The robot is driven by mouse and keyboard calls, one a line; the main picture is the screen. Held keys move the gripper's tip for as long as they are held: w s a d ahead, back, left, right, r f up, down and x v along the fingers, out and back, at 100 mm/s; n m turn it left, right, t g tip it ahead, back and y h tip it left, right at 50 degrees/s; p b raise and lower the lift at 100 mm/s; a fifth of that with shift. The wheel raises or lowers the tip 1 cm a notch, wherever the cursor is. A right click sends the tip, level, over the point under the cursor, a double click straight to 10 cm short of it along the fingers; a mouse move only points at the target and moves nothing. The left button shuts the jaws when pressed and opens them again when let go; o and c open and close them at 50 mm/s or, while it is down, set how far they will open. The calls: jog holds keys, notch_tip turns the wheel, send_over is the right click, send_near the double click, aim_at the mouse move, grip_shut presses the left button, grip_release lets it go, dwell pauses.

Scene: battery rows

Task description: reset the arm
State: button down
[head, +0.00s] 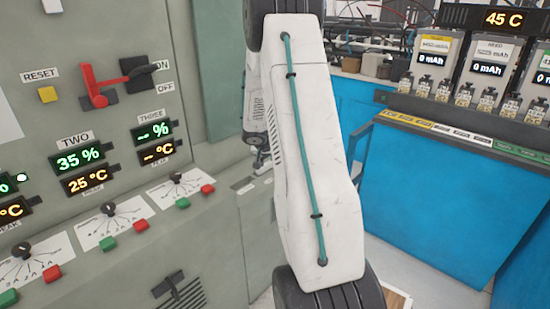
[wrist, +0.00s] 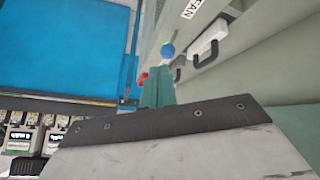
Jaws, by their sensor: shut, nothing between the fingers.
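My arm, a white link with a teal cable, stands upright across the middle of the head view. My gripper (head: 262,158) shows only in part behind that link, near the front of the grey control panel (head: 215,215). In the wrist view my gripper (wrist: 158,92) shows as a narrow teal piece beyond the dark-edged white housing. It is shut and empty. It appears apart from the panel, but the exact gap is hard to tell.
The panel carries a red lever (head: 98,88), a yellow reset button (head: 48,94), dials and red and green buttons. A blue cabinet (head: 425,195) with battery slots (head: 485,85) stands at the right. Grey floor shows between them.

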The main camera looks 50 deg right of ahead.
dwell(0.4)
jog(key=s+a+r+n+g+y, duration=0.1)
jog(key=s+a+r+n+g, duration=0.25)
jog(key=s+a, duration=0.4)
jog(key=s+a+r+n+t+y, duration=0.1)
jog(key=s+a+r, duration=0.4)
jog(key=a, duration=0.8)
jog(key=s+a+r+n+t+y, duration=0.1)
jog(key=s+a+r+n+y, duration=0.2)
jog(key=a, duration=1)
jog(key=s+a+r+n+t+y, duration=0.2)
jog(key=s+a+r+n, duration=0.3)
jog(key=a, duration=0.8)
jog(key=s+r, duration=0.3)
jog(key=r, duration=0.2)
jog(key=shift+s+a+y, duration=0.3)
jog(key=shift+s, duration=0.05)
